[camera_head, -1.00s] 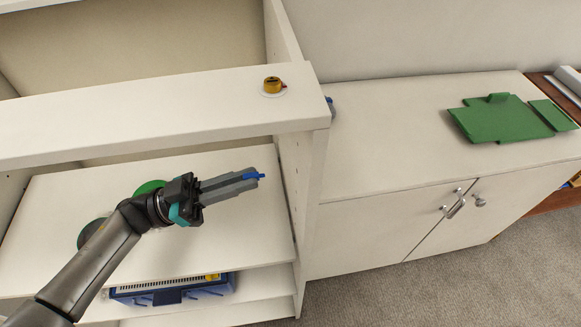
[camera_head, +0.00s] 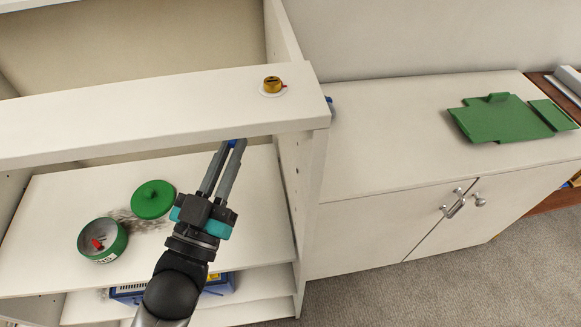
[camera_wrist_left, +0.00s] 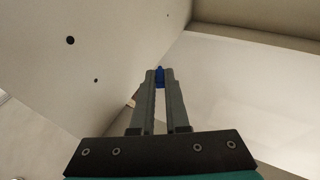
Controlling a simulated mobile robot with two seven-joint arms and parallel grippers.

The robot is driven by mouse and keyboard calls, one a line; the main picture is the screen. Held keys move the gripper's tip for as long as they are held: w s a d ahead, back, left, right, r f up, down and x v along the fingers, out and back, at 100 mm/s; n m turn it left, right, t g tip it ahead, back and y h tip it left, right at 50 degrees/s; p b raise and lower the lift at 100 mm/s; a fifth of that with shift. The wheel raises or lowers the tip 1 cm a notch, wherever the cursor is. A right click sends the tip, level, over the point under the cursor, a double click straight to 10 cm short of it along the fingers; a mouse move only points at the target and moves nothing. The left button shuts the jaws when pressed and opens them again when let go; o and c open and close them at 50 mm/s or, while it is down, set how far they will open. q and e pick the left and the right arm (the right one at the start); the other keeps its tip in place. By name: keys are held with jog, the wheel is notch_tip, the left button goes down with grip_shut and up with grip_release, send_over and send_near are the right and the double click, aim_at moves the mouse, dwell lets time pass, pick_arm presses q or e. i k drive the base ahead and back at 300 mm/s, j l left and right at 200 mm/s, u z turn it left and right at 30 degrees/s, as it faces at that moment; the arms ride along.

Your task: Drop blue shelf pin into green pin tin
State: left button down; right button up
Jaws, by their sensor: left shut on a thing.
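My left gripper (camera_head: 234,144) is shut on the blue shelf pin (camera_head: 238,143), under the front edge of the upper board, over the right part of the shelf. In the left wrist view the blue pin (camera_wrist_left: 159,76) shows between the fingertips (camera_wrist_left: 160,80). The green pin tin (camera_head: 118,242) stands open on the shelf at the left, with something red and some small bits inside. Its round green lid (camera_head: 153,199) lies behind and to the right of it, apart. My right gripper is not in view.
The upper board (camera_head: 150,110) crosses above the shelf, with a round brass item (camera_head: 272,84) on it. An upright side panel (camera_head: 300,190) bounds the shelf at the right. A blue case (camera_head: 222,284) sits on the shelf below. A green folder-like item (camera_head: 500,120) lies on the right cabinet.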

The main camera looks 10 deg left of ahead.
aim_at(103, 240)
jog(key=j+u, duration=0.1)
jog(key=u, duration=0.35)
jog(key=j+u, duration=0.1)
jog(key=u, duration=0.3)
jog(key=j+u, duration=0.15)
jog(key=u, duration=0.3)
jog(key=j+u, duration=0.15)
jog(key=u, duration=0.3)
